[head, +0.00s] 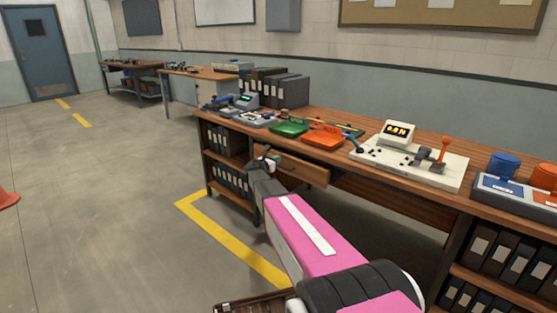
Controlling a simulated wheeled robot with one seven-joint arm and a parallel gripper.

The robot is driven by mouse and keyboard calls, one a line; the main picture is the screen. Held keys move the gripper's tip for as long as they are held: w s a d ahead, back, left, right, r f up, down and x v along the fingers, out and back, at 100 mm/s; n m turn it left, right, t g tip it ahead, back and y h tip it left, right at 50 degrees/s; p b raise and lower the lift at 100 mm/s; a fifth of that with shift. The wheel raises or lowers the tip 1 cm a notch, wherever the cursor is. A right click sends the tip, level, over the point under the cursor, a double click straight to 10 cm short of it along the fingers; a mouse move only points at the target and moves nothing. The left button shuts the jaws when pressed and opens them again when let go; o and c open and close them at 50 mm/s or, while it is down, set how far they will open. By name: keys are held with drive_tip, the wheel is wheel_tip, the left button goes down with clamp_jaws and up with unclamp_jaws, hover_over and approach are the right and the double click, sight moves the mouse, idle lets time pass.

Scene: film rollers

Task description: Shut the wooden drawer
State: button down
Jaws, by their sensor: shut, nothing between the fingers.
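The wooden drawer (309,174) sits under the brown workbench top in the middle of the head view. It stands partly pulled out, its front edge clear of the bench. My gripper (269,155) is at the drawer's left part, at about the height of its front. It is shut and empty. I cannot tell whether it touches the drawer. My pink arm reaches up to it from the bottom of the view, and the gripper and wrist hide part of the drawer's front.
The workbench (370,183) carries a green tray (288,129), an orange tray (323,137), black binders (270,88) and a white control panel (418,167). Shelves of binders (233,182) stand below. A yellow floor line (235,245) runs before the bench. Open floor lies left.

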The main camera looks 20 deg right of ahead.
sight(280, 167)
drive_tip(key=v, duration=1)
drive_tip(key=shift+s+a, duration=0.15)
drive_tip(key=shift+a, duration=0.05)
drive_tip(key=c, duration=1.2)
unclamp_jaws()
drive_tip(key=shift+s+a, duration=0.15)
drive_tip(key=shift+a, duration=0.05)
drive_tip(key=w+d+f+m, duration=0.1)
drive_tip(key=w+d+m, duration=0.1)
drive_tip(key=m, duration=0.4)
drive_tip(key=w+d+f+m+g+y, duration=0.1)
drive_tip(key=w+d+f+m, duration=0.1)
drive_tip(key=d+m, duration=0.3)
drive_tip(key=w+d+f+m+y, duration=0.1)
drive_tip(key=w+d+m, duration=0.1)
drive_tip(key=d+m, duration=0.2)
drive_tip(key=shift+w+f+m, duration=0.1)
drive_tip(key=shift+f+m, duration=0.1)
drive_tip(key=shift+m, duration=0.55)
drive_tip(key=shift+w+f+m, duration=0.1)
drive_tip(key=shift+f+m, duration=0.1)
drive_tip(key=shift+m, duration=0.55)
clamp_jaws()
